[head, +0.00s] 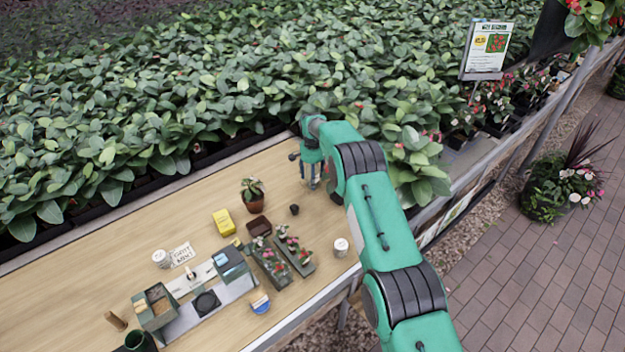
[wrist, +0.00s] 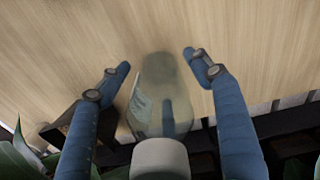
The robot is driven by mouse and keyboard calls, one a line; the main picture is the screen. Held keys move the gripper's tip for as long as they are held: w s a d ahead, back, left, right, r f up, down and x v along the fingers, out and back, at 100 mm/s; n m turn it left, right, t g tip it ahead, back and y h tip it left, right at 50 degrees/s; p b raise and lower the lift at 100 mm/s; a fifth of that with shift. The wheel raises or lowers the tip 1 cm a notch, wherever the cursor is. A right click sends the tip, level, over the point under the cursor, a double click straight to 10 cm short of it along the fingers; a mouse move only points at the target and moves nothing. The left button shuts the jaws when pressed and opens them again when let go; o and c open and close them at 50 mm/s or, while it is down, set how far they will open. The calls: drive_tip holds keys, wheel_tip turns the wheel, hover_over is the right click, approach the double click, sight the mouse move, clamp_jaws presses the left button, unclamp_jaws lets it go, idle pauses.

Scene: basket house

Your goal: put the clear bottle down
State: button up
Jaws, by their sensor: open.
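The clear bottle (wrist: 162,98) shows in the wrist view, see-through with a pale cap at its near end. It lies between the two blue fingers of my gripper (wrist: 157,60), which are spread apart with a gap on each side of the bottle. The bottle's far end is over the wooden table top; its contact with the table is hard to tell. In the head view my gripper (head: 312,176) points down at the table's back edge, close to the leafy plants. The bottle is hard to make out there.
The wooden table (head: 90,275) holds a potted plant (head: 255,203), a small dark pot (head: 294,209), a yellow box (head: 223,222), flower trays (head: 270,262) and a white jar (head: 341,247) in front of my gripper. Dense plants (head: 200,100) line the back.

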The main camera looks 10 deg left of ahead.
wheel_tip(320, 180, up, 11)
drive_tip(key=shift+r+p, duration=0.2)
drive_tip(key=shift+p, duration=0.5)
drive_tip(key=shift+a, duration=0.1)
idle(0.5)
